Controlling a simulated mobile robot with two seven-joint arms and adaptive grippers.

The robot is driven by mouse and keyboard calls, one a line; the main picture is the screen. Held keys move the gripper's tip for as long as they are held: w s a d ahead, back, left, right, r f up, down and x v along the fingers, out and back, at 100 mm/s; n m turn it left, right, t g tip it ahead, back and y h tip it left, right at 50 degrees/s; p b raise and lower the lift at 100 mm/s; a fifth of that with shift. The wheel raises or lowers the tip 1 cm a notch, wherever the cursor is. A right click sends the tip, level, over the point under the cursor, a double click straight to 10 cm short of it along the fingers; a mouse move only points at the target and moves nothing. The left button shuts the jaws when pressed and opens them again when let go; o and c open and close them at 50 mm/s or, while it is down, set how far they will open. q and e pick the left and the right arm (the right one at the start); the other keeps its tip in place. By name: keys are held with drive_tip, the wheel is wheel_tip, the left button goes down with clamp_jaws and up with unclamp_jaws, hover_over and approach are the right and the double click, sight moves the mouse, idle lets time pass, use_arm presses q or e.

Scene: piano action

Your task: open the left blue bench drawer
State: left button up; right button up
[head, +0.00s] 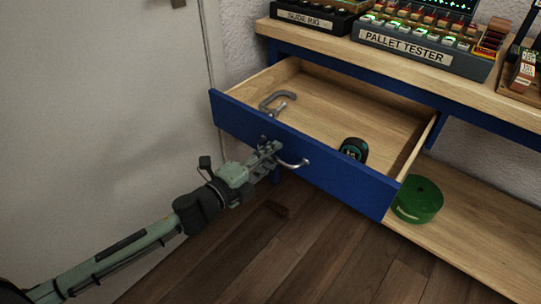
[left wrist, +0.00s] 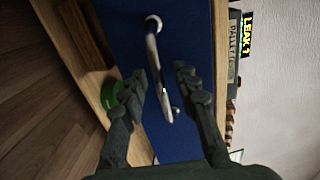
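The blue bench drawer (head: 335,168) stands pulled well out from under the bench, and its wooden inside shows. Its curved metal handle (head: 296,164) is on the front face. My left gripper (head: 268,150) is at the handle, in front of the drawer. In the left wrist view its two fingers (left wrist: 163,82) are apart, with the handle (left wrist: 153,50) between them and a gap on either side. The blue drawer front (left wrist: 190,40) fills the middle of that view. My right gripper is not in view.
A grey hook-shaped tool (head: 272,101) and a dark round item (head: 354,149) lie in the drawer. A green round container (head: 417,200) sits on the lower shelf (head: 470,240). The pallet tester (head: 425,52) stands on the bench top.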

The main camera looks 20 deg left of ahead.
use_arm(q)
drive_tip(key=v, duration=1.2)
drive_tip(key=shift+f, duration=0.1)
drive_tip(key=s+a+f+n+g+y, duration=0.1)
drive_tip(key=a+f+n+g+y, duration=0.3)
drive_tip(key=f+n, duration=0.35)
drive_tip(key=s+a+f+n+g+y, duration=0.1)
drive_tip(key=a+f+n+y, duration=0.45)
drive_tip(key=f+n, duration=0.2)
drive_tip(key=s+d+f+n+g+h, duration=0.1)
drive_tip(key=s+d+f+n+g, duration=0.1)
drive_tip(key=s+f, duration=0.3)
drive_tip(key=s+d+f+n+g+h, duration=0.1)
drive_tip(key=s+d+f+n+g, duration=0.1)
drive_tip(key=s+f+g, duration=0.3)
drive_tip(key=shift+s+d+f+n, duration=0.2)
drive_tip(key=shift+d+f+n, duration=0.3)
drive_tip(key=shift+n, duration=0.3)
